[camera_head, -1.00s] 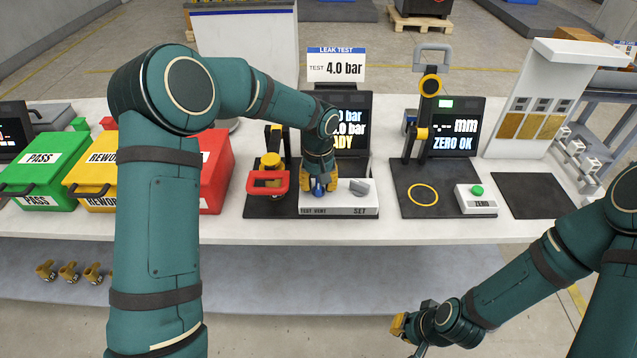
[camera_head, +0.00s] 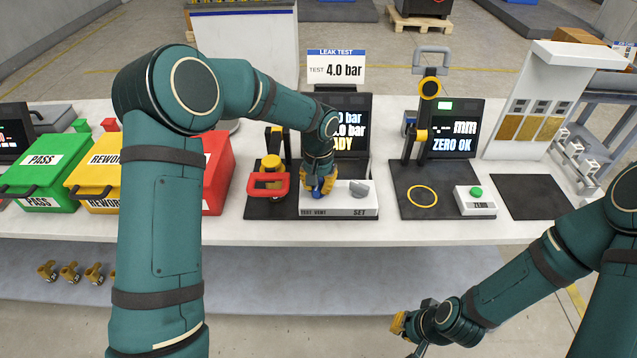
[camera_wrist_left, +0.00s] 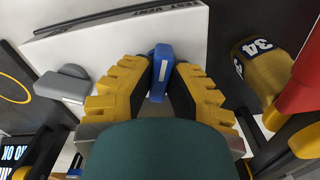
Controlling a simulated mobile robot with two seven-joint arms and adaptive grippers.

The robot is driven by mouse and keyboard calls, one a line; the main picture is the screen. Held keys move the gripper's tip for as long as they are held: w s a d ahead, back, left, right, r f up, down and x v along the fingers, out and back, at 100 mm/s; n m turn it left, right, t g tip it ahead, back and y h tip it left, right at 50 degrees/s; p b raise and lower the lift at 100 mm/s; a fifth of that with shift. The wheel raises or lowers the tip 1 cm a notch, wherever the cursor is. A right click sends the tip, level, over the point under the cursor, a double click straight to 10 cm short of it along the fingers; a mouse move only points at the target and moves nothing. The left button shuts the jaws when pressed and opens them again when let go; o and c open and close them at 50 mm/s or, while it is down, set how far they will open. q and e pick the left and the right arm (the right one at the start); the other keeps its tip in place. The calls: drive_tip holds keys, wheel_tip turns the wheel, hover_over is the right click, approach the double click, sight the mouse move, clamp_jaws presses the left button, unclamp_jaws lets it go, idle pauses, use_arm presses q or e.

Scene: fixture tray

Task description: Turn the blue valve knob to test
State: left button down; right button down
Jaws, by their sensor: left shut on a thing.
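The blue valve knob (camera_head: 326,188) sits on the white panel (camera_head: 350,211) marked TEST VENT and SET, mostly hidden by my left gripper in the head view. My left gripper (camera_head: 318,184) reaches down over it. In the left wrist view, the yellow and black fingers close on both sides of the blue knob (camera_wrist_left: 162,68), which carries a white line. That line runs roughly toward the label edge; which word it points at is unclear. My right gripper (camera_head: 398,324) hangs low, in front of the bench, its jaws unclear.
A grey knob (camera_head: 359,190) stands right of the blue one. The red-handled clamp (camera_head: 268,183) is close on the left, with a brass part marked 34 (camera_wrist_left: 262,65) by it. The screen (camera_head: 350,120) stands behind, partly covered by my arm.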

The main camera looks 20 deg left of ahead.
use_arm(q)
drive_tip(key=m+p, duration=0.1)
drive_tip(key=m, duration=0.5)
drive_tip(key=shift+f, duration=0.1)
drive_tip(key=shift+m, duration=0.3)
idle(0.3)
drive_tip(key=c, duration=0.9)
unclamp_jaws()
drive_tip(key=shift+c, duration=0.2)
wheel_tip(320, 180, up, 12)
